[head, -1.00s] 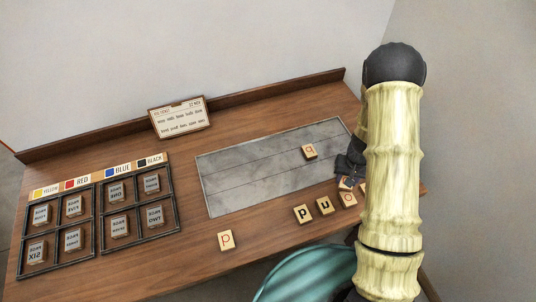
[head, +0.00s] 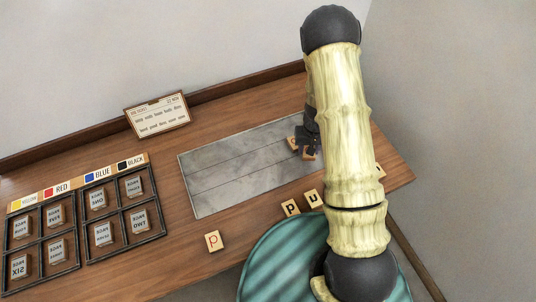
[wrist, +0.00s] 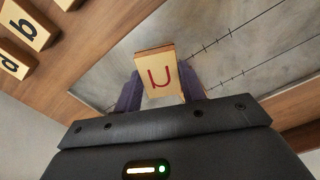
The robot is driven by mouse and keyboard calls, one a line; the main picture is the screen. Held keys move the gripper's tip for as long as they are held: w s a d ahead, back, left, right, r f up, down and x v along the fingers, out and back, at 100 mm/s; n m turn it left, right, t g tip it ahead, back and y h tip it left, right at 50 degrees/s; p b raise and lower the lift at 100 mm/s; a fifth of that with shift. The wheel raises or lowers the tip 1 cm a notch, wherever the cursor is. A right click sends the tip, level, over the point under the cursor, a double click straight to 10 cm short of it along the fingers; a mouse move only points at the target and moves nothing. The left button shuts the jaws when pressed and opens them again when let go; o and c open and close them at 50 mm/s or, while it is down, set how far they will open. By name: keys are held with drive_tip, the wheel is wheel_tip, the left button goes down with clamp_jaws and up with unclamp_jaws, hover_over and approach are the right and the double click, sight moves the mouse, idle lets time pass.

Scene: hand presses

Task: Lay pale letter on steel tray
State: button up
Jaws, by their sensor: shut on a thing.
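My gripper (head: 308,146) is shut on a pale wooden letter tile (wrist: 162,75), with one dark finger on each side of it. The tile's face carries a red letter that looks like a u or n. In the head view the gripper and tile are over the right part of the steel tray (head: 215,175), a flat grey plate with lines across it. I cannot tell whether the tile touches the tray. My arm hides part of the tray's right side.
Tiles with black letters (head: 291,207) lie in front of the tray, and a tile with a red p (head: 213,241) lies further left. Dark racks (head: 84,236) with block tiles stand at left. A word card (head: 158,115) leans at the back. A teal chair (head: 280,265) is in front.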

drive_tip(key=shift+w, duration=0.1)
drive_tip(key=shift+a+m, duration=0.2)
drive_tip(key=shift+m, duration=0.2)
drive_tip(key=shift+w+a+r+m+p, duration=0.1)
drive_tip(key=shift+a+r+m+p, duration=0.1)
drive_tip(key=shift+m, duration=0.4)
drive_tip(key=shift+w+a+r+m+p, duration=0.1)
drive_tip(key=shift+a+r+m, duration=0.1)
drive_tip(key=shift+m, duration=0.4)
drive_tip(key=m, duration=0.1)
drive_tip(key=a+m, duration=0.1)
drive_tip(key=m, duration=0.2)
drive_tip(key=shift+w+a+r+m+p, duration=0.15)
drive_tip(key=shift+w+r+m+p, duration=0.1)
drive_tip(key=shift+w+m+p, duration=0.05)
drive_tip(key=w+a+r+m+p, duration=0.1)
drive_tip(key=a+m, duration=0.3)
drive_tip(key=m, duration=0.7)
drive_tip(key=w+a+r+m+p, duration=0.1)
drive_tip(key=a+r+m, duration=0.2)
drive_tip(key=m, duration=0.9)
drive_tip(key=shift+w+a+r+m+p, duration=0.15)
drive_tip(key=shift+w+a+m+p, duration=0.2)
drive_tip(key=shift+a, duration=0.3)
drive_tip(key=shift+s, duration=0.1)
